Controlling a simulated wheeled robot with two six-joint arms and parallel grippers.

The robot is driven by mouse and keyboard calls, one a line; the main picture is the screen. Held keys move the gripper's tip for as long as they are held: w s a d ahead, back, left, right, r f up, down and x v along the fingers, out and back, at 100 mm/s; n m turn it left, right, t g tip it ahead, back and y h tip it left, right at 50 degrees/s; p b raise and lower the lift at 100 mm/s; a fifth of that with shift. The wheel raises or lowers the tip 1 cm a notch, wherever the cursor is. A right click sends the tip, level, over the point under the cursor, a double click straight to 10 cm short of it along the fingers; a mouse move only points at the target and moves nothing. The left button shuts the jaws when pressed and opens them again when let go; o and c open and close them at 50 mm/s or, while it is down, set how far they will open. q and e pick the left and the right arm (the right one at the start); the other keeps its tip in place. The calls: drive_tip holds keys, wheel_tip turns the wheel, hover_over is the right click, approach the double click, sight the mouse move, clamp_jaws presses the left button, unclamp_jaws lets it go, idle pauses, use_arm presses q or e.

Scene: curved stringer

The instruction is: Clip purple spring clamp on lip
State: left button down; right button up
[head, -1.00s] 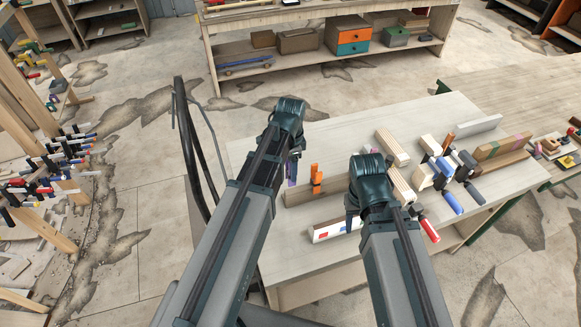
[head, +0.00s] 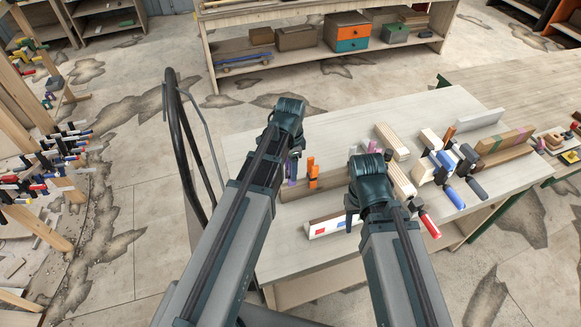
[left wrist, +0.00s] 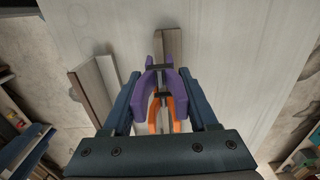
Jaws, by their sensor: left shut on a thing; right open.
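The purple spring clamp (left wrist: 160,80) is between the fingers of my left gripper (left wrist: 160,110), which is shut on it. In the head view my left gripper (head: 292,168) hangs over the left part of the table, and only a sliver of purple shows there. An orange clamp (head: 313,172) stands upright on a brown wooden strip (head: 330,181), just right of my left gripper; it also shows in the left wrist view (left wrist: 180,110). I cannot tell whether the purple clamp touches the strip (left wrist: 174,45). My right gripper (head: 350,215) is open above a white-faced piece.
The white-faced piece (head: 328,226) lies near the table's (head: 250,150) front edge. Wooden blocks, blue-handled clamps (head: 453,195) and a red-handled clamp (head: 430,225) are at the right. The table's back left is clear. A clamp rack (head: 45,170) stands at the far left.

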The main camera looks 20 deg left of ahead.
use_arm(q)
drive_tip(key=shift+f, duration=0.15)
idle(0.5)
drive_tip(key=shift+f+b, duration=1)
drive_tip(key=shift+b, duration=0.2)
drive_tip(key=shift+f+b, duration=0.6)
drive_tip(key=shift+f, duration=0.05)
drive_tip(key=shift+f, duration=0.1)
drive_tip(key=shift+f+b, duration=0.4)
drive_tip(key=shift+b, duration=0.15)
drive_tip(key=shift+c, duration=0.5)
unclamp_jaws()
